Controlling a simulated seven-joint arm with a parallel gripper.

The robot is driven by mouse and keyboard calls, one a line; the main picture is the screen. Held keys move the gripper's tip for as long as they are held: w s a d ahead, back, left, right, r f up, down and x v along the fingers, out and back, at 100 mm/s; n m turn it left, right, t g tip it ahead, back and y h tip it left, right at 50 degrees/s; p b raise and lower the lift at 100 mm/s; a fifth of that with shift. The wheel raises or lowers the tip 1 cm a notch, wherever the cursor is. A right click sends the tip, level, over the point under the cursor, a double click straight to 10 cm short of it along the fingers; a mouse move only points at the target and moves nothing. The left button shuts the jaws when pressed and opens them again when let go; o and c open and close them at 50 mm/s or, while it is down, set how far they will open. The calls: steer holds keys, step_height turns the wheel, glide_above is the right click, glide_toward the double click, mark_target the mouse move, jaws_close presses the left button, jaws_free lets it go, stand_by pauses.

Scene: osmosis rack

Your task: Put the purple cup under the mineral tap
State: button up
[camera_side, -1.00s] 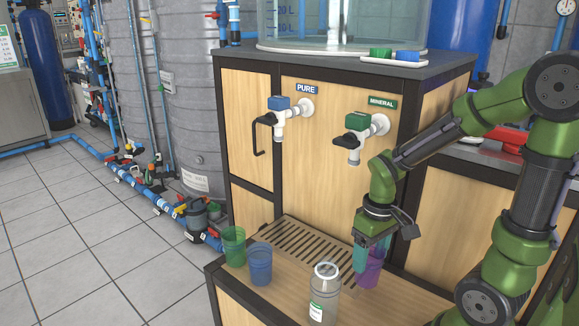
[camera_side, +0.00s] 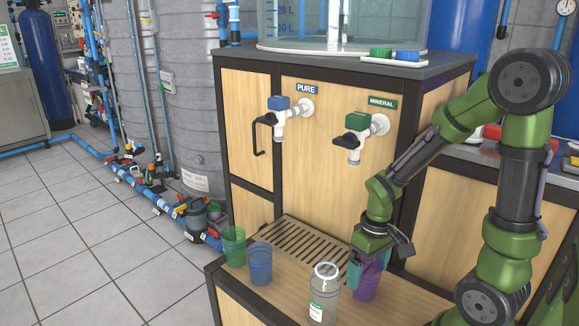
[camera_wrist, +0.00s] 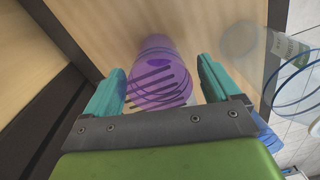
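The purple cup (camera_side: 367,279) stands upright on the wooden shelf, to the right of the clear jar. My gripper (camera_side: 362,272) is low over it, with teal fingers reaching down at the cup. In the wrist view the purple cup (camera_wrist: 160,75) lies between the two open fingers (camera_wrist: 163,85), with a gap visible on each side. The mineral tap (camera_side: 357,133), with a green block and black lever under the MINERAL label (camera_side: 382,102), is on the panel above and behind the cup. The slotted drip grate (camera_side: 303,243) lies below the taps.
A clear jar with a white rim (camera_side: 325,290) stands close left of the purple cup. A blue cup (camera_side: 259,264) and a green cup (camera_side: 233,246) stand at the shelf's left. The pure tap (camera_side: 281,113) is on the left of the panel. The grate is bare.

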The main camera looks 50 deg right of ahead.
step_height(320, 180, up, 12)
steer(key=shift+d, duration=0.25)
steer(key=shift+o, duration=0.2)
steer(key=a+r+m+t+y, duration=0.1)
steer(key=a+r+t, duration=0.6)
steer(key=a, duration=0.3)
steer(key=shift+w+r+y, duration=0.15)
steer(key=shift+w+y, duration=0.1)
steer(key=shift+y, duration=0.05)
